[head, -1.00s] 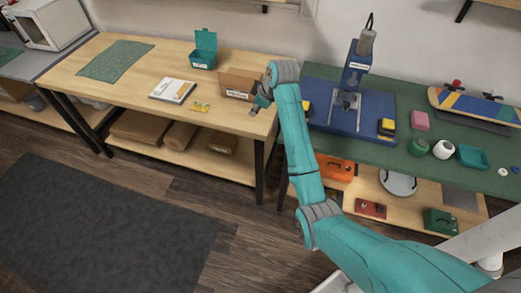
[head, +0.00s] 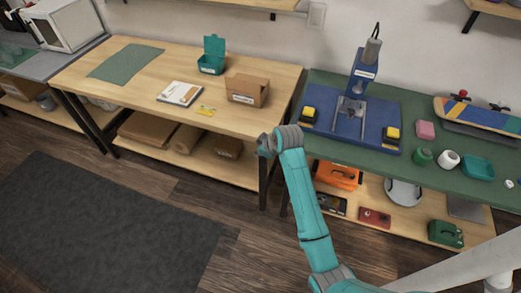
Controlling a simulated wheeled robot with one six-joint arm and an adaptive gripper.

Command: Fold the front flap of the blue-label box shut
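The cardboard box (head: 249,89) stands on the wooden workbench, near its right end, in the head view. A small pale label shows low on its front; its colour is too small to tell. The box's top edge looks uneven, but I cannot tell how each flap stands. My gripper (head: 264,147) is at the end of my teal arm, in front of the bench's front edge, below and apart from the box in the picture. Its fingers are not clearly visible behind the grey wrist, so its opening cannot be made out.
A teal open-lidded box (head: 211,64), a white booklet (head: 180,94) and a yellow card (head: 207,110) lie left of the cardboard box. A green bench (head: 320,82) with a blue press (head: 362,72) stands to the right. Bare wood lies before the box.

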